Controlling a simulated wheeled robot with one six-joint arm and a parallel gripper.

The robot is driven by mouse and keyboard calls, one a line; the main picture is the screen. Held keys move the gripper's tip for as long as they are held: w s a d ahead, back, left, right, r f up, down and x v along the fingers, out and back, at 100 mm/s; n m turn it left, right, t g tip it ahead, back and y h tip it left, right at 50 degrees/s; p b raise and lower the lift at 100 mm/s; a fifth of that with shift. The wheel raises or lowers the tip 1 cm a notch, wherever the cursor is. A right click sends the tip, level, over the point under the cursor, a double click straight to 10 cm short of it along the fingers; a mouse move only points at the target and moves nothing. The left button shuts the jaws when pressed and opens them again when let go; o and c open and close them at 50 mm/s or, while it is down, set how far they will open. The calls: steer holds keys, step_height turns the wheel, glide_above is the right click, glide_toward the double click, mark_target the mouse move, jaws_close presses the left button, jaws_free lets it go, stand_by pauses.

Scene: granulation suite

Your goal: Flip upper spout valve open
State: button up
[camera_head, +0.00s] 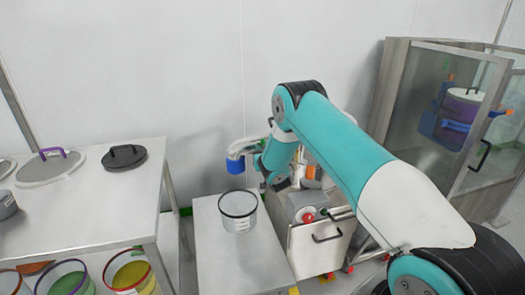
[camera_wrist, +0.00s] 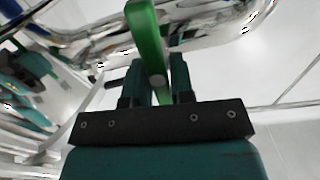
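A shiny metal spout (camera_wrist: 215,30) curves across the top of the wrist view. A green valve lever (camera_wrist: 145,40) stands in front of it and runs down between the fingers of my gripper (camera_wrist: 160,85). The fingers are close together, one on each side of the lever, and the lever fills the gap between them. In the head view the pale spout (camera_head: 241,149) with a blue end (camera_head: 235,166) juts out left of my arm's end. My gripper is small there and the lever is mostly hidden by my arm.
A clear container (camera_head: 238,222) stands on a white table (camera_head: 218,262) below the spout. A machine with a red button (camera_head: 308,217) is to its right. A counter (camera_head: 90,215) with lids is at left, and a glass-doored cabinet (camera_head: 425,110) is at right.

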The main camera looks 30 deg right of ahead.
jaws_close()
steer(key=n+b, duration=0.1)
steer(key=n, duration=0.2)
steer(key=shift+a+f+n+b, duration=0.15)
steer(key=shift+n+b, duration=0.15)
steer(key=shift+b, duration=0.05)
steer(key=n, duration=0.2)
steer(key=n+b, duration=0.1)
steer(key=n, duration=0.1)
steer(key=shift+w+a+n, duration=0.15)
steer(key=shift+a+n, duration=0.05)
steer(key=shift+n, duration=0.1)
steer(key=n, duration=0.6)
steer(key=n+p, duration=0.1)
steer(key=n, duration=0.2)
steer(key=shift+a+f+n, duration=0.2)
steer(key=shift+f+n, duration=0.2)
